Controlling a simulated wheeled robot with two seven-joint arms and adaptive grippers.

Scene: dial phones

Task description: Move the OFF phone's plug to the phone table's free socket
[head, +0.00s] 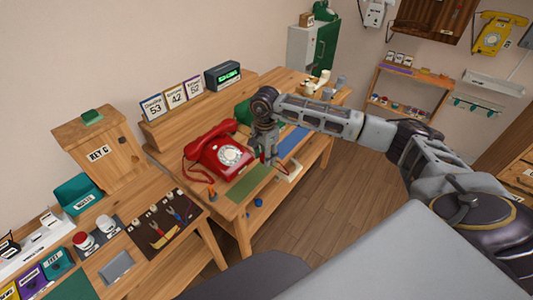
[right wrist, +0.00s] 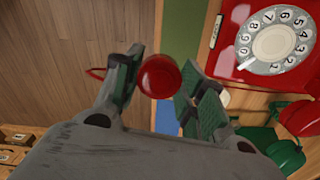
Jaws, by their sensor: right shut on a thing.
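A red dial phone (head: 222,152) sits on the wooden phone table (head: 232,206); its dial face also shows in the right wrist view (right wrist: 263,48). My right gripper (head: 267,158) is just right of the red phone, near the table's front edge. In the right wrist view its fingers (right wrist: 158,82) are shut on a round red piece (right wrist: 158,76), which looks like a plug; a bit of red cord shows by the left finger. A green phone (head: 244,113) stands behind, partly hidden by my arm. I cannot read an OFF mark or make out the free socket. My left gripper is out of view.
A green mat (head: 251,184) and a blue mat (head: 293,142) lie on the table, with a pale strip (head: 290,171) at its front edge. A shelf with number cards (head: 175,97) runs behind. A tool table (head: 139,247) adjoins at left. Open floor lies in front.

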